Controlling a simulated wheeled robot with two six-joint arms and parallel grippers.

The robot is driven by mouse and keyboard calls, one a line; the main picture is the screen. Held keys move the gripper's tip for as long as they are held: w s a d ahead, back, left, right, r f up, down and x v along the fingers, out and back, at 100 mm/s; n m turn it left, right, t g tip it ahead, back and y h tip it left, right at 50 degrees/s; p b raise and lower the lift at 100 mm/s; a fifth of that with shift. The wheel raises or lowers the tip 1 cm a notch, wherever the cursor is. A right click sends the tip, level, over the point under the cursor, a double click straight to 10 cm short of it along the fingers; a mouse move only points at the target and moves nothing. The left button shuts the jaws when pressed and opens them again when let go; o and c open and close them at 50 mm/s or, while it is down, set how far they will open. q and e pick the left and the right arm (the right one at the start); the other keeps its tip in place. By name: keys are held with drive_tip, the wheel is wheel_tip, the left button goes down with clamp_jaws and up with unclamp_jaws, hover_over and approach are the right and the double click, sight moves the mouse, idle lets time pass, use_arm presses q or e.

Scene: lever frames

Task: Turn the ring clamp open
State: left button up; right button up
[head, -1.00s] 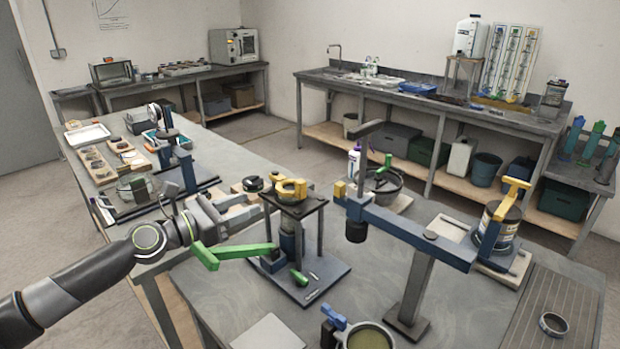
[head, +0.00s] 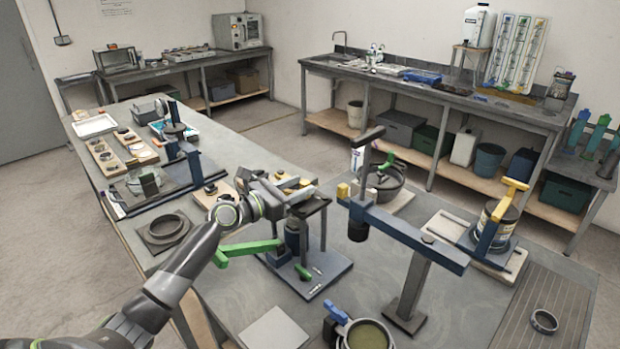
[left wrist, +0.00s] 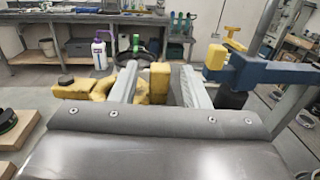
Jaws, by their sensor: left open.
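The ring clamp is yellow and sits on top of the dark stand (head: 322,262) in the middle of the bench. In the head view my left gripper (head: 298,193) is over the stand top and hides much of the clamp. In the left wrist view the yellow clamp (left wrist: 72,91) shows at left, with a dark knob on its left end. Its upright yellow block (left wrist: 160,82) stands between the two pale fingers of my left gripper (left wrist: 158,72). Gaps show beside the block, so the fingers look open around it. My right gripper is in neither view.
A blue beam (head: 400,230) on a grey post, with a yellow end, stands close right of the clamp. A long green lever (head: 250,248) juts left from the stand. A blue-clamped pot (head: 368,335) is in front. A round grey ring (head: 166,230) lies at left.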

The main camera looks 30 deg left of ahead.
use_arm(q)
drive_tip(key=shift+x, duration=2)
drive_tip(key=shift+c, duration=0.3)
clamp_jaws()
